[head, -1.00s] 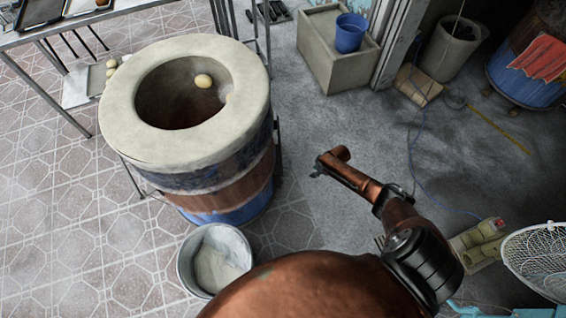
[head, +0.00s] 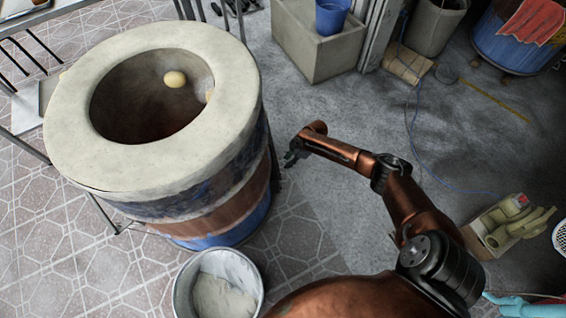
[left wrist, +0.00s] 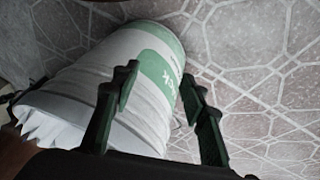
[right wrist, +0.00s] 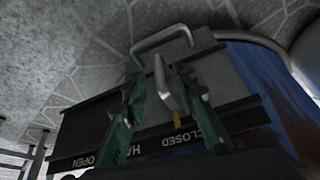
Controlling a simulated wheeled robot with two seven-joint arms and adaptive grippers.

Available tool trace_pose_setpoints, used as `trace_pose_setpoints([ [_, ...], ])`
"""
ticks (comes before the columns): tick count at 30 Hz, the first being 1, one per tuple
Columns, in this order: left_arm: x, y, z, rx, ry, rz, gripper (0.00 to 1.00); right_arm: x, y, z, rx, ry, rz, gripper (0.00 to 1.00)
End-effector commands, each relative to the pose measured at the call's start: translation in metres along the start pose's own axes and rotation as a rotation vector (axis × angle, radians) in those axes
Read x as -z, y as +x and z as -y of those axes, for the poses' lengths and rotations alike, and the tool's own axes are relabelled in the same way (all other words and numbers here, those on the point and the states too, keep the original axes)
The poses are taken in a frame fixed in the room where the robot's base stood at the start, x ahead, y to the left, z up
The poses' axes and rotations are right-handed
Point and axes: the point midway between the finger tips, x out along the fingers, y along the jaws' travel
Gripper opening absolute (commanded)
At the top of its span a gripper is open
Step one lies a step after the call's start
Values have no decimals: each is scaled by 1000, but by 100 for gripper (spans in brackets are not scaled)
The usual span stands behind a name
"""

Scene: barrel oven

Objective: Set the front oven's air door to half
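The front oven (head: 75,165) is a barrel with a thick pale rim and a blue base, at left in the head view. Its air door (right wrist: 225,70) shows in the right wrist view as a dark plate with a grey bar handle (right wrist: 165,88). A strip (right wrist: 140,150) reads OPEN, HA (partly hidden) and CLOSED. A yellow mark (right wrist: 177,122) stands by CLOSED. My right gripper (right wrist: 160,108) is open, its fingers on either side of the handle; contact is unclear. In the head view it (head: 291,157) is at the oven's right side. My left gripper (left wrist: 160,90) is open and empty.
A concrete block (head: 305,55) with a blue bucket (head: 331,16) is behind. A white and green sack (left wrist: 110,75) is beyond my left fingers. The grey floor right of the oven has free room.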

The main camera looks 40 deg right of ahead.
Motion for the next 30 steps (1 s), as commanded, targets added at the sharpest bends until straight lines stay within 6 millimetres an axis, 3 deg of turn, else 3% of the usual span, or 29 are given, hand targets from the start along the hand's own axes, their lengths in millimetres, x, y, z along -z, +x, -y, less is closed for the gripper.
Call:
trace_pose_setpoints([
  [1,-1,10,-2,-8,-3,-17,40,-1,11,1,3,0,2,26],
  [6,7,23,-6,-26,-11,-77,40,-1,24,1,2,1,2,26],
  [18,11,26,-8,-31,-13,-102,40,0,26,0,-1,0,-1,26],
  [30,11,27,-8,-31,-13,-102,40,0,26,0,-1,0,0,0],
])
